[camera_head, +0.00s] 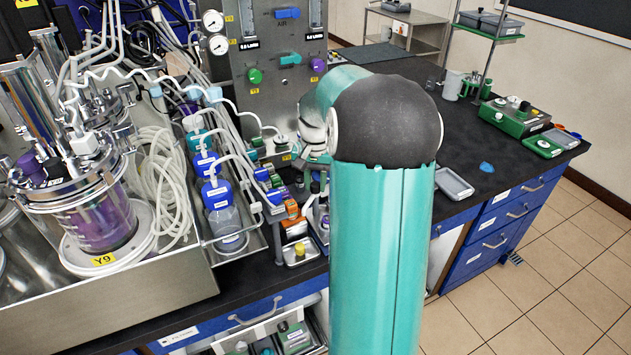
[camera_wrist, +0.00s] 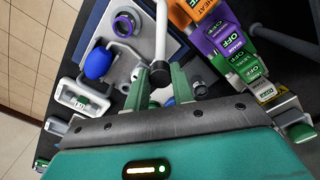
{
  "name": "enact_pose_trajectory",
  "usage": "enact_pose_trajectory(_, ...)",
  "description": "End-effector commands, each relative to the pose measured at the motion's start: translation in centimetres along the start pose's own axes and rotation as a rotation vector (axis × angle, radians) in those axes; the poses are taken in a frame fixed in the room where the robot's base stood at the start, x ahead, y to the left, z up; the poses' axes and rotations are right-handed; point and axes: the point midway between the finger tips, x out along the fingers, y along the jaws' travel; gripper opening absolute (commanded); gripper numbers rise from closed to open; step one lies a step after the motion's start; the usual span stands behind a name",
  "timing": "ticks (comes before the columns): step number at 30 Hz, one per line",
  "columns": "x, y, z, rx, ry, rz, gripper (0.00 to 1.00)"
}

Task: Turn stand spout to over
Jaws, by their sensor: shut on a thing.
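In the wrist view, the stand spout is a white tube (camera_wrist: 162,35) with a dark end. It runs down from the top edge to between my fingers. My gripper (camera_wrist: 161,78) has green fingers shut on the spout's dark lower end. The stand (camera_wrist: 112,78) is a grey base at left of the spout, with a purple ring (camera_wrist: 126,23) and a blue bulb (camera_wrist: 98,63). The ring sits left of the spout, apart from it. In the head view my teal arm hides the gripper, and the stand (camera_head: 318,215) shows only in part beside the arm.
Orange, purple and green switch modules (camera_wrist: 225,40) stand close at right in the wrist view. A small white tray with green parts (camera_wrist: 80,98) lies lower left. In the head view, bioreactor vessels (camera_head: 95,215) and blue-capped bottles (camera_head: 222,210) crowd the bench's left.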

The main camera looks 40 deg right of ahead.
Motion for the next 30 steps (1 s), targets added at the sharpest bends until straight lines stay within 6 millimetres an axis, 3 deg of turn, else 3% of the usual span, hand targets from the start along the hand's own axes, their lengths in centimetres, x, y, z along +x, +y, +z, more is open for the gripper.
enact_pose_trajectory(14, -0.07, -0.02, -0.04, -0.094, 0.002, 0.000, 0.00)
enact_pose_trajectory(30, -0.10, 0.04, -0.09, -0.541, 0.003, 0.000, 0.00)
